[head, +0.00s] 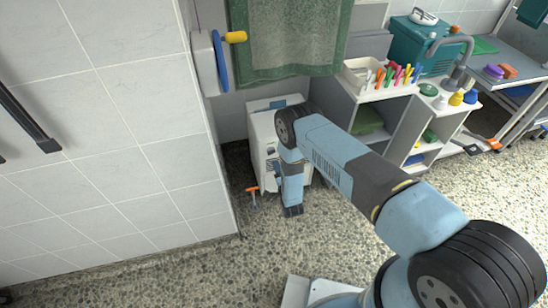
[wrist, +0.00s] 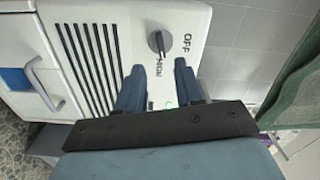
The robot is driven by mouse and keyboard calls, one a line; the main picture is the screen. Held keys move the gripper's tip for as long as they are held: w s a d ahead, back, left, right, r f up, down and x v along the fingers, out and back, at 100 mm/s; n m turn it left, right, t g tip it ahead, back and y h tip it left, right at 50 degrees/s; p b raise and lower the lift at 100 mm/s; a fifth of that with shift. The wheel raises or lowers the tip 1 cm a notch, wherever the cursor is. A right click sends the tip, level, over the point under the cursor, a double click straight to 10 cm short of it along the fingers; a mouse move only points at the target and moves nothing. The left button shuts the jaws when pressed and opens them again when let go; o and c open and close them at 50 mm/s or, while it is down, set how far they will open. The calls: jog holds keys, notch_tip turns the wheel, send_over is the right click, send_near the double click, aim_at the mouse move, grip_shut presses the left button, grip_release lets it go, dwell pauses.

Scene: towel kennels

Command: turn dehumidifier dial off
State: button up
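The white dehumidifier (head: 262,128) stands on the floor against the wall, partly hidden behind my arm in the head view. In the wrist view its white front panel (wrist: 120,14) has dark vent slots and a round grey dial (wrist: 157,42) with a dark bar. "OFF" is printed to the right of the dial and "HIGH" below it. The bar runs nearly up and down in the picture, its lower end towards "HIGH". My gripper (wrist: 158,76) is open and empty. Its fingertips show just below the dial, one on each side of the "HIGH" label, apart from the dial.
A green light (wrist: 169,105) shows between the fingers. A green towel hangs above the dehumidifier (head: 290,40). A shelf unit (head: 345,105) stands close on its right, a tiled wall (head: 110,110) on its left. An orange-handled object (head: 252,190) is on the floor in front.

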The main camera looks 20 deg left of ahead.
aim_at(271, 152)
jog(key=x, duration=0.7)
jog(key=shift+w+a, duration=0.2)
jog(key=shift+w, duration=0.05)
jog(key=shift+c, duration=0.2)
